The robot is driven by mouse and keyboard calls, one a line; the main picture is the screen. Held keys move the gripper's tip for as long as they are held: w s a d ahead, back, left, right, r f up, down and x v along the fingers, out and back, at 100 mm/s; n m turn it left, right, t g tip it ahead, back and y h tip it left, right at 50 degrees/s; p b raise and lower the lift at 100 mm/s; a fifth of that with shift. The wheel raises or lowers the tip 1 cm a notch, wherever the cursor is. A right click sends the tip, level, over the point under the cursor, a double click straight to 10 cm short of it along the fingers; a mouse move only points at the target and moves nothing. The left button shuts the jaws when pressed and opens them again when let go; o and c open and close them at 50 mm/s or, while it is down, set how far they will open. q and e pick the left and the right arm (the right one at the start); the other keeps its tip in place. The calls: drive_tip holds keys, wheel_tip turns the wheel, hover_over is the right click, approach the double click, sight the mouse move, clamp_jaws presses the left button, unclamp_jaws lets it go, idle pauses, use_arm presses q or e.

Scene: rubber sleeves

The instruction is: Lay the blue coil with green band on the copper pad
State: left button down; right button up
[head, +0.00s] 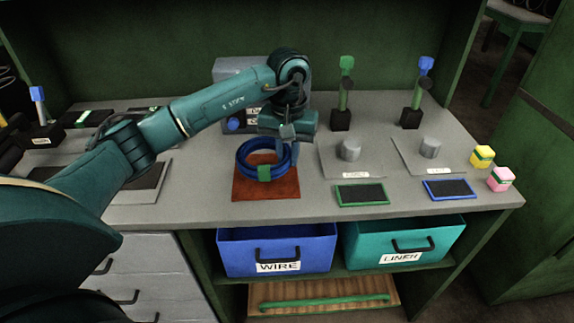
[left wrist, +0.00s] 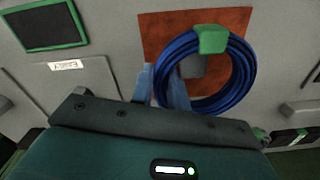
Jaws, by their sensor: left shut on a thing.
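The blue coil with green band (head: 243,170) is in the middle of the head view, over the back part of the copper pad (head: 265,192). My left gripper (head: 288,148) is shut on the coil at its right rear side. In the left wrist view the coil (left wrist: 242,75) shows its green band (left wrist: 213,39) and overlaps the right side of the pad (left wrist: 155,28). The left fingers (left wrist: 165,85) are around one side of the ring. I cannot tell whether the coil touches the pad. My right gripper is not in view.
Right of the pad are two plates with grey cylinders (head: 350,149) (head: 431,147), and green-framed (head: 362,194) and blue-framed (head: 450,189) dark panels. Yellow (head: 482,156) and pink (head: 500,178) cubes lie near the right edge. A grey box (head: 233,70) stands behind.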

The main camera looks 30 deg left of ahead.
use_arm(q)
drive_tip(key=shift+f, duration=1.7)
drive_tip(key=shift+f, duration=0.2)
drive_tip(key=c, duration=1.6)
unclamp_jaws()
drive_tip(key=shift+c, duration=0.2)
